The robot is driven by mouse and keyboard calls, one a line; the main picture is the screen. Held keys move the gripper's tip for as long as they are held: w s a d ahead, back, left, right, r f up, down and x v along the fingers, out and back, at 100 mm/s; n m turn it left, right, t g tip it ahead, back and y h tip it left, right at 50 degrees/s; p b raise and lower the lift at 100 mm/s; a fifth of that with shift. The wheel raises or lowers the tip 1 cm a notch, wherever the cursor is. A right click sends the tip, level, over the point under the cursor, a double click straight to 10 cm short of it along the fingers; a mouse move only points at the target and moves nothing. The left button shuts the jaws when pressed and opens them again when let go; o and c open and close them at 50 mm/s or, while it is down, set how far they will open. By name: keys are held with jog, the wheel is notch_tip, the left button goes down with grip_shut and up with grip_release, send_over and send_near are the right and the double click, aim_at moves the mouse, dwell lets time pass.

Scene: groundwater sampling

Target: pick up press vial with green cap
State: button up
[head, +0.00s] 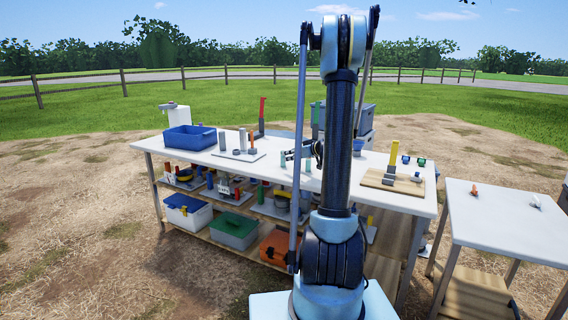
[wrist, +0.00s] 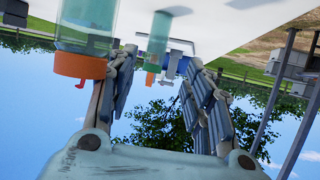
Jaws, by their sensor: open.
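My gripper (head: 285,157) is open above the middle of the long table in the head view. Its two spread fingers also show in the wrist view (wrist: 162,58), where the picture is upside down. A clear cylinder with a green part and an orange end (wrist: 88,40) stands large beside the left finger in that view. A smaller green piece with an orange end (wrist: 157,38) lies beyond the fingertips. Nothing is gripped. In the head view a small green upright piece (head: 308,165) stands near my gripper. I cannot tell which is the press vial with the green cap.
The long table (head: 230,174) bears a blue bin (head: 190,138), a tall red-topped piece (head: 262,112) and a wooden board (head: 374,181) with a yellow-topped upright. Shelves below hold a green-lidded box (head: 234,230). A smaller white table (head: 500,225) stands at the right.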

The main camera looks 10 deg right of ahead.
jog(key=shift+w+r+x, duration=0.15)
jog(key=shift+x, duration=1.65)
jog(key=shift+w+r+x, duration=0.15)
jog(key=shift+x, duration=1.65)
jog(key=shift+d, duration=0.2)
jog(key=shift+s, duration=0.1)
grip_shut()
